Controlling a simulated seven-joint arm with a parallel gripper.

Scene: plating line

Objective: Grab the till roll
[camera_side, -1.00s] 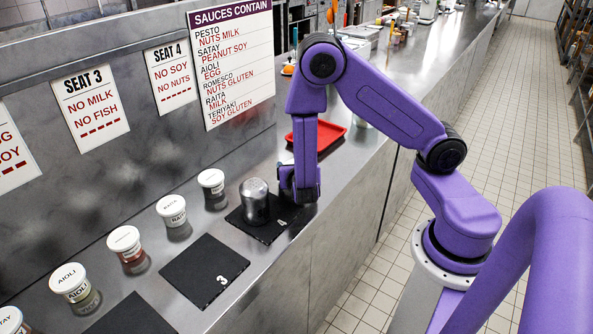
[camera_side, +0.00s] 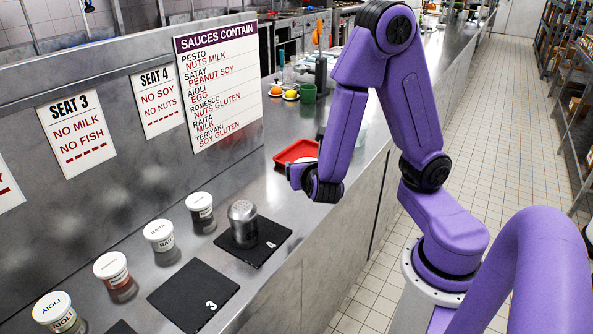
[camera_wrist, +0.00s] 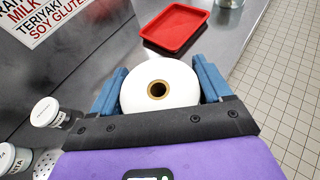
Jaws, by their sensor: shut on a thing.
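The till roll (camera_wrist: 182,88) is a white paper roll with a brown core, seen end-on in the wrist view. It sits between the two blue fingers of my gripper (camera_wrist: 160,66), which are shut on it from both sides. In the side view my gripper (camera_side: 300,176) is raised above the counter, just in front of the red tray. A small white patch shows beside it there, but I cannot tell if it is the roll.
The red tray (camera_side: 283,158) is empty. A metal shaker (camera_side: 243,226) stands on dark mat 4 (camera_side: 272,240); mat 3 (camera_side: 180,300) is bare. Lidded sauce pots, including raita (camera_side: 160,238) and aioli (camera_side: 55,308), line the wall side. A green cup (camera_side: 308,94) stands farther back.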

